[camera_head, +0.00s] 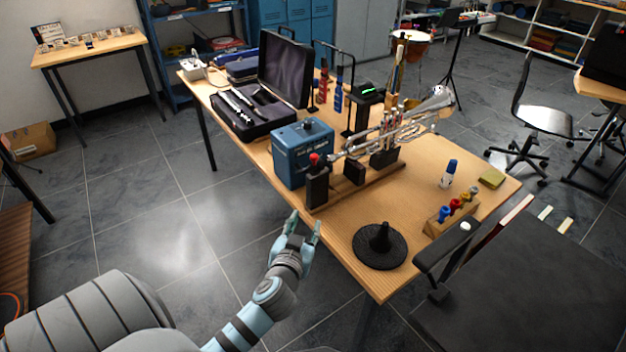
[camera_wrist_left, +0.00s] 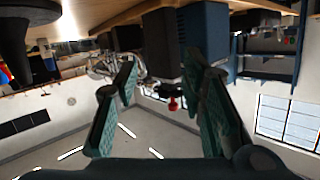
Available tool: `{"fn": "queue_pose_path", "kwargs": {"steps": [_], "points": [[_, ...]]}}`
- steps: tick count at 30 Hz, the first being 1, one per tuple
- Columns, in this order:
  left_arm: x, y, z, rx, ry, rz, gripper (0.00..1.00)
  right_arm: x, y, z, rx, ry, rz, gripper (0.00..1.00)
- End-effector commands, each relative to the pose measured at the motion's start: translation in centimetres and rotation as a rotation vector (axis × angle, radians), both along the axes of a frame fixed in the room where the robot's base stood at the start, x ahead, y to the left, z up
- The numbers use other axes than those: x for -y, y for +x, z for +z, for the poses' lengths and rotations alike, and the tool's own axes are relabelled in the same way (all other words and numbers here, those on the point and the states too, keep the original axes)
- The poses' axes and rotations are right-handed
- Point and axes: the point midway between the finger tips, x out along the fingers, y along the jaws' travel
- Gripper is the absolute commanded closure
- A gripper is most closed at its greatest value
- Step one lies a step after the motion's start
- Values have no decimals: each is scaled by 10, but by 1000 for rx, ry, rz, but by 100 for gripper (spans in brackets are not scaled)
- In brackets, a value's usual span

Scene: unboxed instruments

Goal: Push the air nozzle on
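A silver trumpet (camera_head: 392,131) lies along a long wooden base with dark supports. At its near end stands a black block (camera_head: 317,188) with a red knob (camera_head: 315,159) on top, beside a blue box (camera_head: 303,152). I take the red-tipped part as the air nozzle, but cannot be sure. Whether it touches the trumpet is unclear. My left gripper (camera_head: 305,221) is open and empty, off the table's near edge and short of the block. In the left wrist view, which is inverted, the red knob (camera_wrist_left: 173,104) shows between the spread fingers (camera_wrist_left: 161,72). My right gripper is not in view.
A black cone on a round base (camera_head: 379,246) stands near the table's front corner. A wooden rack with coloured bottles (camera_head: 452,214) and a blue-white bottle (camera_head: 449,174) stand right. An open dark case (camera_head: 255,108) lies at the back.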

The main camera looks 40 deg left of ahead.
Motion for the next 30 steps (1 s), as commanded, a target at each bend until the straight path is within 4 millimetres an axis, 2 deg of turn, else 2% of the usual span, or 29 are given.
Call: {"fn": "queue_pose_path", "kwargs": {"steps": [1,3,6,8,12,18,21,25,30], "points": [[-2,3,31,118,1,26,63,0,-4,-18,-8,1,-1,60],[-5,1,73,235,-6,54,63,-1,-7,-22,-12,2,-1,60],[-10,4,97,294,-10,67,63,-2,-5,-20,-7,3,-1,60],[-14,12,99,296,-10,68,63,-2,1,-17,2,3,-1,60],[-33,44,101,294,-7,69,63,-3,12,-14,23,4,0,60],[-58,92,99,291,-9,70,63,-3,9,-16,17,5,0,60],[-67,107,99,290,-10,70,63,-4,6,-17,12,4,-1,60],[-73,119,98,289,-10,69,63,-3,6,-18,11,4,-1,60],[-75,124,98,289,-11,67,63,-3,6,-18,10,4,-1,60]]}}
